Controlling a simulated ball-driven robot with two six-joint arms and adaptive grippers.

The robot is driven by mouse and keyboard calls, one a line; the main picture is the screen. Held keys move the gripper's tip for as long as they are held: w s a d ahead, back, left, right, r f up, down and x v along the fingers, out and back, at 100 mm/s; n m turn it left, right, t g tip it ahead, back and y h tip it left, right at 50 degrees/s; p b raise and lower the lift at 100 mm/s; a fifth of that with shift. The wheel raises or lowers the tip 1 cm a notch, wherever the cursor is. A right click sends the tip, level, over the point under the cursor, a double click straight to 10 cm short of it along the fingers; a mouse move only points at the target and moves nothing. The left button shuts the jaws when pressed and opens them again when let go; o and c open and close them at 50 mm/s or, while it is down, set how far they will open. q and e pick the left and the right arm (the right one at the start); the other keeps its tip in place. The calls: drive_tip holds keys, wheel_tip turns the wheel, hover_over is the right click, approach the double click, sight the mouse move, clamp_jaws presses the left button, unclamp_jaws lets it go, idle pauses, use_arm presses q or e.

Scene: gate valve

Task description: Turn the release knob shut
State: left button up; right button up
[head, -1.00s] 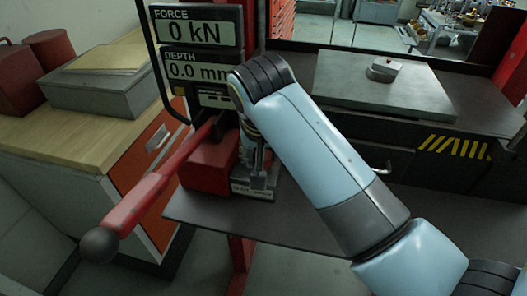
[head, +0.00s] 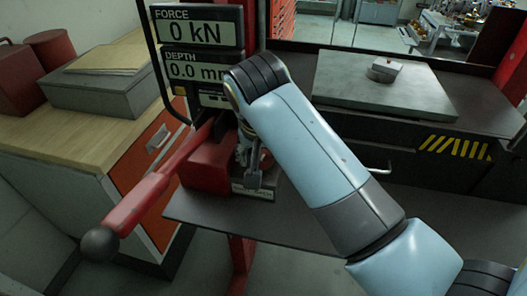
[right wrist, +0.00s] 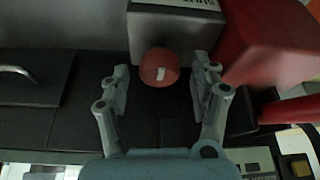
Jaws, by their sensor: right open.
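The release knob (right wrist: 159,66) is a round red knob with a white mark on its face, seen in the right wrist view on the front of a grey block. My right gripper (right wrist: 161,82) is open, with one finger to each side of the knob and visible gaps between. In the head view my right gripper (head: 249,168) is at the pump body beside the red housing (head: 207,166), and it and my arm hide most of the knob. I cannot tell whether the fingertips reach past the knob's face. My left gripper is in neither view.
A long red lever (head: 150,190) with a black ball end sticks out to the front left. The display panel (head: 197,28) reads 0 kN and 0.0 mm. A wooden-topped cabinet (head: 60,125) stands at left, and a steel plate (head: 385,95) lies at right.

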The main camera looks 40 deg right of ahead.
sight(263, 156)
wheel_tip(263, 156, up, 10)
idle(0.6)
